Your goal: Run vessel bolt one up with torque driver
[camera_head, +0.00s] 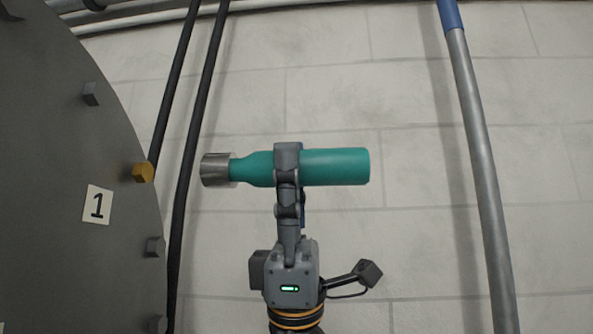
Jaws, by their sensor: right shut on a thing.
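The torque driver (337,166) has a teal body with a silver socket (215,169) at its left end. My right gripper (288,165) is shut around the middle of the driver and holds it level, socket toward the vessel. The large grey round vessel (60,190) fills the left side. A yellow bolt (143,172) sits on its rim beside a white label (97,204) reading "1". The socket is at about the bolt's height in the picture, with a clear gap between them. My left gripper is not in view.
Several grey bolts (91,94) line the vessel's rim. Two dark pipes (196,130) run down between the vessel and the driver, apparently behind them. A grey pipe with a blue top (478,150) stands at the right. A pale tiled wall (420,100) is behind.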

